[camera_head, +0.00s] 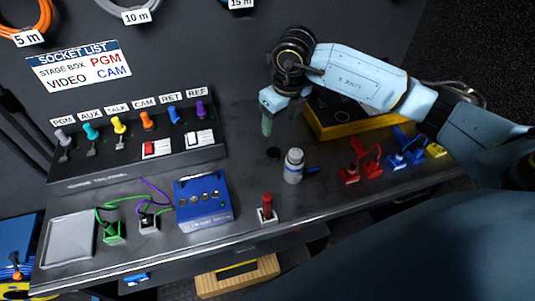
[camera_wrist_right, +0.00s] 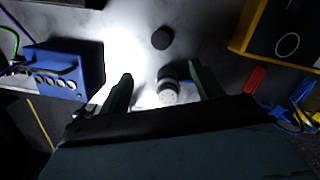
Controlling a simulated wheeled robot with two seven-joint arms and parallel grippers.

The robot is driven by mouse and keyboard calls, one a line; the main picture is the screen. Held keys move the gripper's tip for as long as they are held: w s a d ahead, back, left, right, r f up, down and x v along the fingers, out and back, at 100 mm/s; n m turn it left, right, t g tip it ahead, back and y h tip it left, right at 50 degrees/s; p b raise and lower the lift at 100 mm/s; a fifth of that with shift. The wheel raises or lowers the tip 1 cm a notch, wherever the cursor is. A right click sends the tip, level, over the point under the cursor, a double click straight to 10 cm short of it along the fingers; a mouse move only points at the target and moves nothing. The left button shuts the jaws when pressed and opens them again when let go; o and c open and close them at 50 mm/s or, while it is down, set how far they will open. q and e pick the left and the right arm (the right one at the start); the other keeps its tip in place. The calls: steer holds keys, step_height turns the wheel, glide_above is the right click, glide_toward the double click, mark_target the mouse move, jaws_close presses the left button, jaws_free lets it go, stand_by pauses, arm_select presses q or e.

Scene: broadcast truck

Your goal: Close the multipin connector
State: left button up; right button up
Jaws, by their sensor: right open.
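The multipin connector (camera_head: 293,166) is a grey cylinder standing upright on the bench, with a blue lever (camera_head: 313,170) sticking out to its right. My right gripper (camera_head: 267,124) is above the bench, up and to the left of the connector in the head view, apart from it. In the right wrist view the connector (camera_wrist_right: 168,90) shows end-on, with pin marks on its face, between the two open green fingers (camera_wrist_right: 160,72). Nothing is held. My left gripper is not in view.
A blue box (camera_head: 203,202) stands left of the connector, and a red plunger switch (camera_head: 267,210) in front. Red clamps (camera_head: 360,163) and blue clamps (camera_head: 406,150) are at right. A yellow-black case (camera_head: 350,115) lies behind. A black disc (camera_head: 273,153) is beside the connector.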

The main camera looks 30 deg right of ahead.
glide_above(274, 152)
steer(key=s, duration=0.1)
step_height(274, 152, down, 8)
steer(key=shift+a+f+b, duration=0.1)
steer(key=shift+f+b, duration=0.15)
steer(key=shift+b, duration=0.1)
stand_by(0.4)
steer(key=f, duration=0.5)
steer(key=shift+w+f, duration=0.1)
steer(key=shift+w, duration=0.25)
steer(key=c, duration=1.1)
